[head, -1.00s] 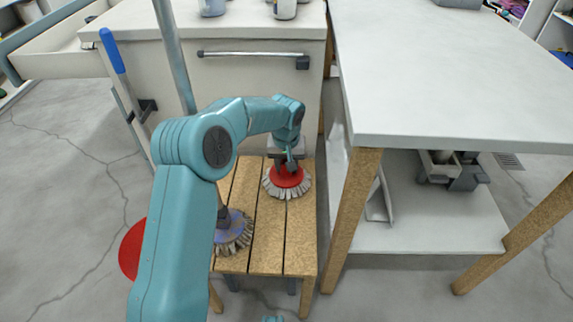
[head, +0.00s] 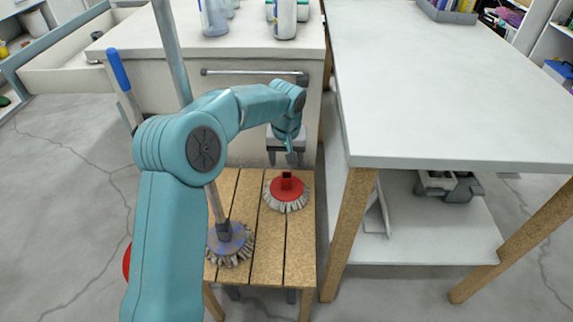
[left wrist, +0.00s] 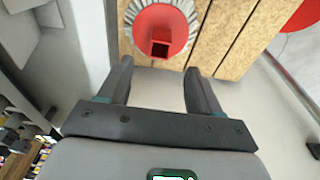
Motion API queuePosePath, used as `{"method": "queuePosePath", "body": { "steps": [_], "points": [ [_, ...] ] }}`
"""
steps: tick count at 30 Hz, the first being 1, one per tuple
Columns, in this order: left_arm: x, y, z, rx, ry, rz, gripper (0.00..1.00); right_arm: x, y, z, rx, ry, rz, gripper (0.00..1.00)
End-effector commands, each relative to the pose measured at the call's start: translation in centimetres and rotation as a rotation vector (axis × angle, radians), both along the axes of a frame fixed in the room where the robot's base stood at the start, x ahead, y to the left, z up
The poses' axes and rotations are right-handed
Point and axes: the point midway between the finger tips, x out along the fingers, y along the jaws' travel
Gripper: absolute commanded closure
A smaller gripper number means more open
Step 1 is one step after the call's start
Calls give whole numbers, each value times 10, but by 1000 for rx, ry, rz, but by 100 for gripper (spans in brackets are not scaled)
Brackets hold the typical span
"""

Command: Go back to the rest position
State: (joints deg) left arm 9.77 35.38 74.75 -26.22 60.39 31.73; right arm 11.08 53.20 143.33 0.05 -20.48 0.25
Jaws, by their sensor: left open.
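My left arm comes in from the left over a small wooden slatted stool (head: 268,255). My left gripper (head: 287,160) is at the stool's far end, empty, above and beyond a round brush with a red top and pale bristles (head: 287,186). In the left wrist view the gripper (left wrist: 158,67) has its two dark fingers apart. The red brush (left wrist: 160,30) lies beyond the fingertips with nothing gripped. My right gripper is not in view.
A blue-based brush with a long handle (head: 230,240) stands on the stool's near left, close to my arm. A white cabinet (head: 255,110) with a bar handle stands behind. A tall white table (head: 440,90) on wooden legs is at the right, with a lower shelf (head: 430,232).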

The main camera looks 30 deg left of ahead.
Motion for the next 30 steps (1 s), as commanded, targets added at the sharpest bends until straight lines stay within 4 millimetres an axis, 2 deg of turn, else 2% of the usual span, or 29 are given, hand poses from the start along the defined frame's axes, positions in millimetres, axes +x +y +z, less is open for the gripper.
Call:
{"method": "queuePosePath", "body": {
  "steps": [1,6,23,26,30],
  "points": [
    [-1,-1,12,0,-2,0,36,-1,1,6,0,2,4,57],
    [-3,-2,25,0,0,0,36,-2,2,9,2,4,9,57],
    [-3,-2,26,1,-1,0,36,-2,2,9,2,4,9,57],
    [-3,-2,36,1,-1,0,36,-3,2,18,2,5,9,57],
    [-3,-2,66,1,-1,0,36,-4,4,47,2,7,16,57]
  ]
}}
